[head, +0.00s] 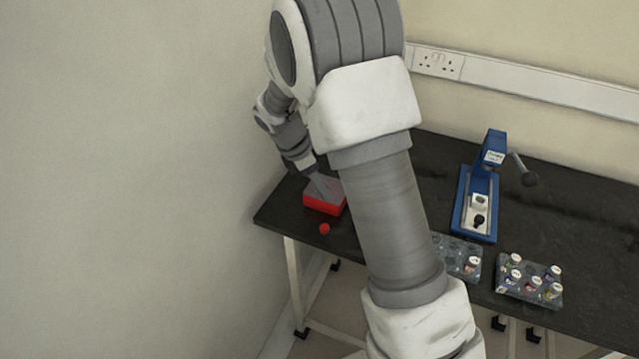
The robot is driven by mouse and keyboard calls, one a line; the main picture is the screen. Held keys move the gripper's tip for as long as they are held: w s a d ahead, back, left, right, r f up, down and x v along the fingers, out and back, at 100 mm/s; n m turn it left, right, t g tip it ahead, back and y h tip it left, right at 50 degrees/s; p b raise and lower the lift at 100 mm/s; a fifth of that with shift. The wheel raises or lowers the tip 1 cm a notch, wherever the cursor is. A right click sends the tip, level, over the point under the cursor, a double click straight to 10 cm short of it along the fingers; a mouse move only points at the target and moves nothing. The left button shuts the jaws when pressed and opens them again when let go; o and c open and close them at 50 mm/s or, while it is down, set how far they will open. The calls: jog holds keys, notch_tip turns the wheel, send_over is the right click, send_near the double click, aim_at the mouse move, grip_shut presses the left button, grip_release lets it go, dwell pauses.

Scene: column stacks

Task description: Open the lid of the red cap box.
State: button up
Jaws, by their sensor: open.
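The red cap box (324,205) sits near the left end of the black table, with red sides and a greyish top. My gripper (322,190) is over the top of the box, pointing down at it. The fingers are small in this view, and I cannot tell whether they touch the lid. My arm covers the area to the right of the box. A small red cap (324,229) lies on the table just in front of the box.
A blue press (466,203) with a lever stands at the table's middle. Two grey trays hold small vials: one (456,246) partly behind my arm, the other (512,291) to its right. A wall bounds the left side. The table's right part is clear.

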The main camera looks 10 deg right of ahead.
grip_shut()
dwell(0.3)
dwell(1.2)
